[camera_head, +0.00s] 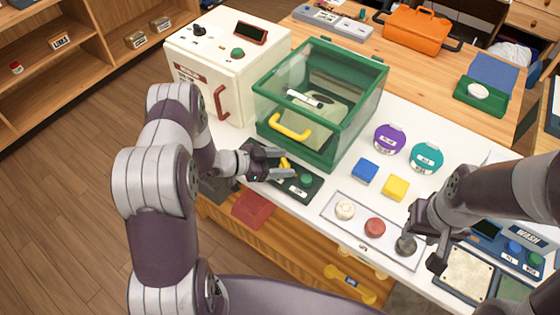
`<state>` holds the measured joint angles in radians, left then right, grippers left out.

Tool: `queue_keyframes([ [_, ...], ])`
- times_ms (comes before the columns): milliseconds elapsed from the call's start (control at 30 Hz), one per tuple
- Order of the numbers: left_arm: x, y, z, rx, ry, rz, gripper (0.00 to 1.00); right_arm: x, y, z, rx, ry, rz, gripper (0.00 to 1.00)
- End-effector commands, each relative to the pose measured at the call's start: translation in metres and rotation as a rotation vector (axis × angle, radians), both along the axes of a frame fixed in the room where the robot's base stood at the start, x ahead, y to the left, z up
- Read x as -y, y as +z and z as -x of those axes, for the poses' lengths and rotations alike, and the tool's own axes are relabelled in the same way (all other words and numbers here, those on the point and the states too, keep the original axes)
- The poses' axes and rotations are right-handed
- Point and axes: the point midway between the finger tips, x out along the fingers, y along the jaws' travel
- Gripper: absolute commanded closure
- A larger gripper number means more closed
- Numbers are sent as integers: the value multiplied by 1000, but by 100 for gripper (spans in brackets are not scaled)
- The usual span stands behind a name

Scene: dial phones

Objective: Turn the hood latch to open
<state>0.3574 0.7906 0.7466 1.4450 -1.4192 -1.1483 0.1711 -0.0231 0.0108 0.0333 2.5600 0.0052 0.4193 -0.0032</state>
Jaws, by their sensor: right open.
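The clear hood with a green frame (315,150) stands on the white table and looks closed. A yellow bar handle (290,126) is on its front. A small yellow latch (286,163) shows at a dark panel in front of the hood. My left gripper (280,164) is at this latch, with its fingers on either side of it. I cannot tell whether they press on it, and they partly hide it. My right gripper (424,240) is open and empty, near a dark grey knob (405,245) on a white panel.
A green button (305,180) sits beside the latch. A cream box with a red handle (215,70) stands left of the hood. Blue (365,171) and yellow (396,187) blocks, purple (390,139) and teal (426,158) round pieces, and a red knob (375,227) lie to the right.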

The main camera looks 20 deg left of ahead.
Motion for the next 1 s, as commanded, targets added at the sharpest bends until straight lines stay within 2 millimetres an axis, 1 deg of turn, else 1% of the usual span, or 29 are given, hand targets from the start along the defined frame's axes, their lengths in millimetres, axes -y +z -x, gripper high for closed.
queue_keyframes([
  [33,0,0,0,0,0,0,51,0,0,0,0,0,0,58],
  [67,0,0,0,0,0,0,61,0,0,0,0,0,0,58],
  [100,0,0,0,0,0,0,74,0,0,0,0,0,0,58],
  [133,0,0,0,0,0,0,84,0,0,0,0,0,0,58],
  [167,0,0,0,0,0,0,88,0,0,0,0,0,0,58],
  [367,0,0,1,-1,9,0,88,0,1,0,0,0,0,58],
  [567,1,1,2,-1,77,1,88,0,4,0,0,0,0,58],
  [1000,5,1,5,0,401,-1,88,0,10,0,0,0,0,58],
])
